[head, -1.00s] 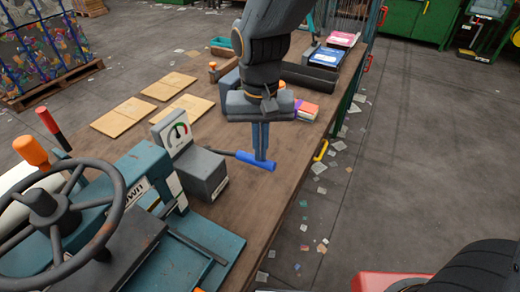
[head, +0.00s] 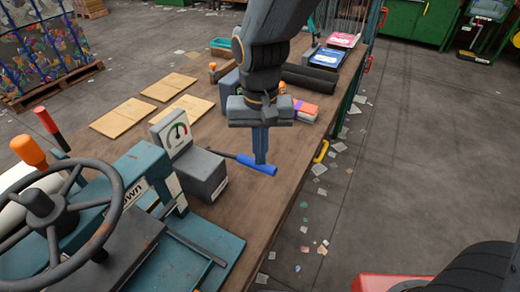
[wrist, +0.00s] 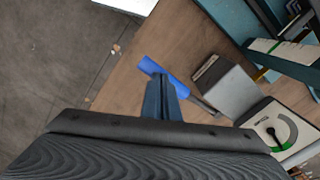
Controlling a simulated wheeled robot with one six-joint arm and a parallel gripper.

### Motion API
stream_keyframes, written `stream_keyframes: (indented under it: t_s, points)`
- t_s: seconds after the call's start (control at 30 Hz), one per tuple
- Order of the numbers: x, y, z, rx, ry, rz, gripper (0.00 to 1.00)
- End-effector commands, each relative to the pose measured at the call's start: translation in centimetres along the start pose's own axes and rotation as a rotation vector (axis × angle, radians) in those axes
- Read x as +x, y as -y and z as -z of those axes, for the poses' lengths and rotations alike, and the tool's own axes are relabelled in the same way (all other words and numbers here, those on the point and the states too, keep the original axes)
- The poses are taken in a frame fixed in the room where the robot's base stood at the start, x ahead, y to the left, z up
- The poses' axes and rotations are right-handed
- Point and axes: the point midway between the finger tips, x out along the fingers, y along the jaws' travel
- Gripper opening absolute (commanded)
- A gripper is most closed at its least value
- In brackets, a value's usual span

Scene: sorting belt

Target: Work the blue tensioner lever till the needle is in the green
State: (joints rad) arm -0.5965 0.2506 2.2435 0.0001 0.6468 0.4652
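The blue tensioner lever (head: 246,161) has a blue cross-handle on a dark rod and sticks out to the right from a grey box (head: 200,174) on the bench. My gripper (head: 260,160) points down at the handle, its two fingers close together and apparently shut on it. In the wrist view the fingers (wrist: 162,84) meet the blue handle (wrist: 150,66) and cover part of it. The gauge (head: 176,132) has a white face with a green arc and a dark needle.
Cardboard sheets (head: 125,118) lie at the left of the bench (head: 262,205). A steering wheel (head: 60,215) and teal machine stand front left. A dark roller (head: 310,77) and coloured stacks (head: 322,109) lie behind my gripper. A yellow handle (head: 321,151) sits on the bench's right edge.

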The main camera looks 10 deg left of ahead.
Motion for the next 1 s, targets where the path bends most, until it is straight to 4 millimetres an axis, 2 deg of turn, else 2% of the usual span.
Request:
stream_keyframes:
  t_s: [0.37,1.0]
  points:
    - [-0.3,0.0,0.0,0.000,0.001,0.000,0.00]
    - [-6.1,0.0,-0.1,0.001,0.001,-0.001,0.00]
